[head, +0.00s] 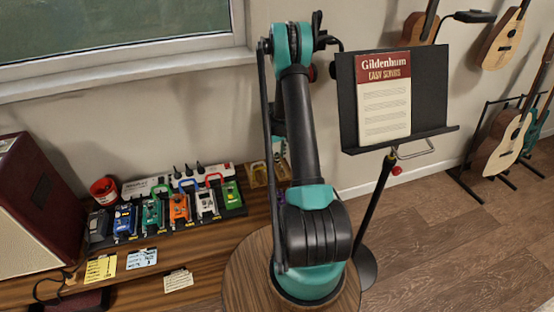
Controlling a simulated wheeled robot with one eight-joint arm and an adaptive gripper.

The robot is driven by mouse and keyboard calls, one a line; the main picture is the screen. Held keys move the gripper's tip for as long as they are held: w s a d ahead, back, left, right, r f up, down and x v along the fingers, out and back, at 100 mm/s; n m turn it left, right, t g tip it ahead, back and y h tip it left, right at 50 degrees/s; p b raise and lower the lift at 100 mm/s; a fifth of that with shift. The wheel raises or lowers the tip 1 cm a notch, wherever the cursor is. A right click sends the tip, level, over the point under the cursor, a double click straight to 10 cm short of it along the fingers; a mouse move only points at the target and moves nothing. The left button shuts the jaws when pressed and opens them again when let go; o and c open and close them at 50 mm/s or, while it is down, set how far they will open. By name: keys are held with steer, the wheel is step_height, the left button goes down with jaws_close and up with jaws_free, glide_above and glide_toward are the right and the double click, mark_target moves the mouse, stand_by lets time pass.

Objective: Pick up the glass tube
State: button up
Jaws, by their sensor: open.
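I cannot make out a glass tube in the head view. My arm rises from the round wooden stand in the middle and hides part of the bench and wall behind it. Dark finger-like parts of my gripper (326,32) show at the top, just right of my arm's upper teal joint. It appears open, with nothing seen between the fingers. It is high above the bench and left of the music stand's top.
The wooden bench (215,262) at left holds a pedalboard with several coloured pedals (179,208), a red tin (103,190), paper tags and a maroon amplifier (38,215). A small wooden holder (258,174) is partly hidden. A music stand (430,90) and guitars (503,143) are right.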

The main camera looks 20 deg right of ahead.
steer(key=shift+c, duration=0.3)
steer(key=c, duration=0.9)
steer(key=shift+r, duration=0.15)
